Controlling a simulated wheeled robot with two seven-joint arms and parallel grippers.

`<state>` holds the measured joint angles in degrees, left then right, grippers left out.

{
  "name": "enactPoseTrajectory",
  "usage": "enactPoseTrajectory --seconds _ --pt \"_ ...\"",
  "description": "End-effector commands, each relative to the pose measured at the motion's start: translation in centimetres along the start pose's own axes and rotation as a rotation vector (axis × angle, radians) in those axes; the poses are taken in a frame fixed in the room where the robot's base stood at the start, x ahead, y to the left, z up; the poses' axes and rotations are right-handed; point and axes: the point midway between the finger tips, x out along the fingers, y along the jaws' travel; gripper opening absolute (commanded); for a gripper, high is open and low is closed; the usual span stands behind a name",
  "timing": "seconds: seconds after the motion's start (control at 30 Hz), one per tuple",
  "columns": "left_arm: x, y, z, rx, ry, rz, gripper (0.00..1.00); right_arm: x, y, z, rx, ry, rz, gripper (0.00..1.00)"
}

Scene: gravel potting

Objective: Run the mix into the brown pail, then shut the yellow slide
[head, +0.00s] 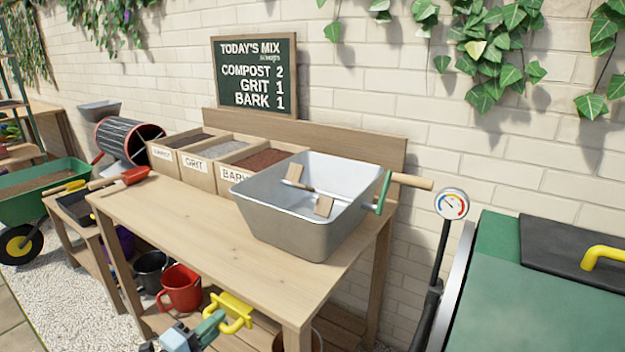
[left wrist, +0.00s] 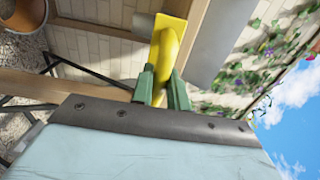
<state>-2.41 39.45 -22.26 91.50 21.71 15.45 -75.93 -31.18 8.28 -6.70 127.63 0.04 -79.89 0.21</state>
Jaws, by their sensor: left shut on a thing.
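The yellow slide (head: 238,308) has a looped handle and shows below the front edge of the potting table. My left gripper (head: 220,318) is shut on this handle; in the left wrist view its green fingers (left wrist: 162,88) close on both sides of the yellow handle (left wrist: 165,50). A brown rim (head: 317,340), probably the brown pail, shows low under the table, mostly hidden by a table leg. The grey mixing tub (head: 290,228) stands on the table; its visible inside looks bare apart from the paddles. I cannot tell how far the slide is open. My right gripper is out of view.
Bins of compost, grit and bark (head: 232,160) stand behind the tub. A crank with a wooden handle (head: 410,181) sticks out at the tub's right. A red jug (head: 180,289) is under the table.

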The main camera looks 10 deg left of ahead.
Motion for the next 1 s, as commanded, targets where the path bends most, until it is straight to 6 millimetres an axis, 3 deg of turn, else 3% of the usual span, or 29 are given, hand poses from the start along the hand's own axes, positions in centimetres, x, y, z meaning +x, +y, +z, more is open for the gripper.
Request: enactPoseTrajectory --seconds 0.63,0.67,0.7,0.9,1.0 --pt "1.4 0.0 0.1 0.001 -0.002 -0.001 0.0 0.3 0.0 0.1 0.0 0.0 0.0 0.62" --pt "1.4 0.0 0.1 0.001 -0.001 0.0 0.2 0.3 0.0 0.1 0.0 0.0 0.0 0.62" --pt "1.4 0.0 0.1 0.001 -0.001 0.0 0.25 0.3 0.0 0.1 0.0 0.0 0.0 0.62" --pt "1.3 0.0 0.0 0.0 -0.001 0.0 0.51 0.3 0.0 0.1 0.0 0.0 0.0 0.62" --pt "1.3 0.0 0.0 0.0 0.0 0.0 0.55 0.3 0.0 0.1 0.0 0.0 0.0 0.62"
